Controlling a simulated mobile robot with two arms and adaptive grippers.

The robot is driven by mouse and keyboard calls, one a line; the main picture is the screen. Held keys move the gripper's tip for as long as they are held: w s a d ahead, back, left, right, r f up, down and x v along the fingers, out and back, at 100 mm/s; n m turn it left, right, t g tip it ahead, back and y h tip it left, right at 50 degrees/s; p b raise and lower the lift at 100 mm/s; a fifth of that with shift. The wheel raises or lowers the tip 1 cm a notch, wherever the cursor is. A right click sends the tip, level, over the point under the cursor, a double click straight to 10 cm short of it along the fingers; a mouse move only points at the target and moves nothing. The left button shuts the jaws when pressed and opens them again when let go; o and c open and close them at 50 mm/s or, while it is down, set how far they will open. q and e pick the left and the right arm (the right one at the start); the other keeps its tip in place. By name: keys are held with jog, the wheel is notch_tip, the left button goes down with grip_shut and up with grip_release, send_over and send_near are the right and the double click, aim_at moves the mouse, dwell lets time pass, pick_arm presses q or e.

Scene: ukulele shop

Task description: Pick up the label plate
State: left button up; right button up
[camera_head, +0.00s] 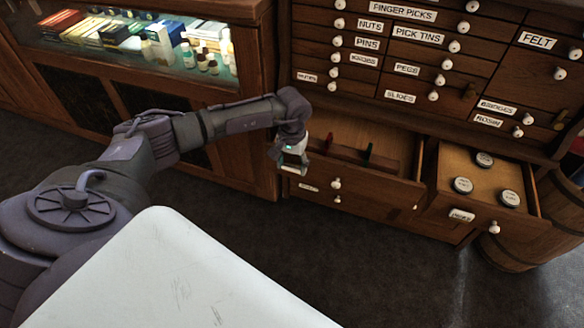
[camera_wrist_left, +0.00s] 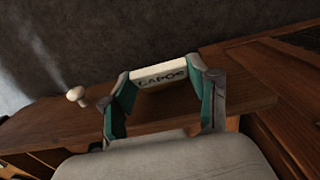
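The label plate (camera_wrist_left: 158,75) is a small pale plate reading CAPOS. In the left wrist view it lies between the two fingertips of my left gripper (camera_wrist_left: 160,72). It spans the gap from one tip to the other, but I cannot tell whether both tips press on its ends. In the head view my left gripper (camera_head: 293,168) reaches down to the left end of an open drawer's front (camera_head: 375,189). There the plate is small and partly covered by the fingers. My right gripper is not in view.
A second open drawer to the right holds round tins (camera_head: 463,185). White knobs (camera_head: 336,184) stick out of the drawer fronts. A glass display case (camera_head: 140,45) stands left. Dark floor (camera_head: 390,270) is clear in front.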

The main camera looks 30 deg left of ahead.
pick_arm(q)
jog(key=c, duration=0.4)
jog(key=shift+r, duration=0.15)
